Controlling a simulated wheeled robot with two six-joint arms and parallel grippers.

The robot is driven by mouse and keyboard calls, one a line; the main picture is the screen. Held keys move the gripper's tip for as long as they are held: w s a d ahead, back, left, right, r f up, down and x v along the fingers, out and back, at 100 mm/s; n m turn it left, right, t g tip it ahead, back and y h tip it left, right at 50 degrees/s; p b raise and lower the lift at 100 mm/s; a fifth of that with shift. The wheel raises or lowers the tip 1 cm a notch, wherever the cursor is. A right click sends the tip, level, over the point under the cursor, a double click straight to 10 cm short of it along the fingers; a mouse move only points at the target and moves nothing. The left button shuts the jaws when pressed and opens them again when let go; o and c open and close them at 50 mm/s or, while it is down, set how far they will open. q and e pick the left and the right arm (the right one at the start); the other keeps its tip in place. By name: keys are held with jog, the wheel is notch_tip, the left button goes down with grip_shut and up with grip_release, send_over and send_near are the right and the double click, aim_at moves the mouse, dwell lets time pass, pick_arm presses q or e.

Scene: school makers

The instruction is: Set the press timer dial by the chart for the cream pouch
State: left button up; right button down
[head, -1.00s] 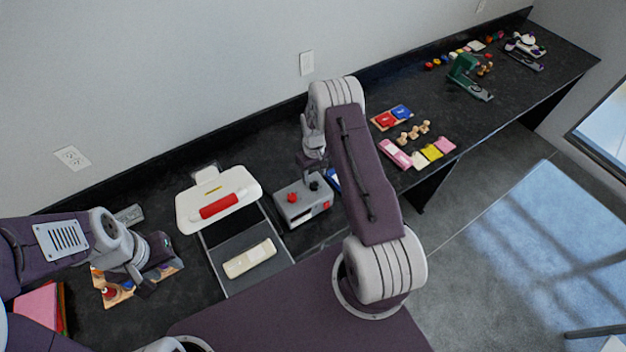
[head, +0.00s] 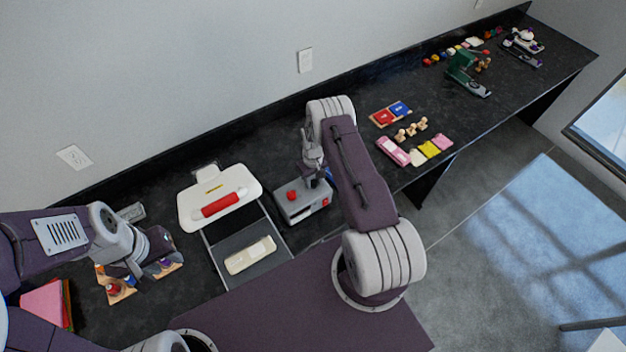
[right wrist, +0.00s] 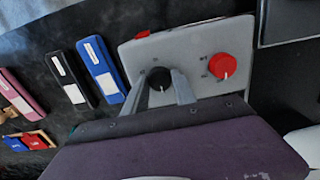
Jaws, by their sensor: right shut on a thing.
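A grey control box (head: 296,209) stands beside the press. In the right wrist view its top (right wrist: 196,42) carries a black dial (right wrist: 160,82) and a red dial (right wrist: 222,66), each with a white pointer line. My right gripper (right wrist: 160,77) is shut on the black dial, one finger on each side; it also shows over the box in the head view (head: 314,184). The cream pouch (head: 250,256) lies flat on the grey press bed below the raised white lid with its red handle (head: 220,206). My left gripper (head: 137,276) hangs over a wooden tray; its jaws are unclear. No readable chart shows.
The wooden tray (head: 117,293) holds small coloured items. Blue (right wrist: 100,66) and black (right wrist: 70,78) cases lie beside the box. Pink, cream and yellow pouches (head: 429,149) and wooden stamps (head: 411,131) lie to the right. A green tool (head: 462,75) stands at the far end.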

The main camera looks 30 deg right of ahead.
jog(key=m+b, duration=0.2)
jog(key=shift+f+b, duration=0.2)
jog(key=shift+b, duration=0.1)
jog(key=m+b, duration=0.2)
jog(key=shift+m, duration=0.3)
jog(key=m+b, duration=0.3)
jog(key=shift+r+m, duration=0.1)
jog(key=shift+m, duration=0.2)
jog(key=shift+r+m+b, duration=0.15)
jog(key=shift+m+b, duration=0.75)
jog(key=shift+m, duration=0.7)
jog(key=shift+w+m, duration=0.1)
jog(key=shift+m, duration=0.2)
jog(key=c, duration=1)
grip_release()
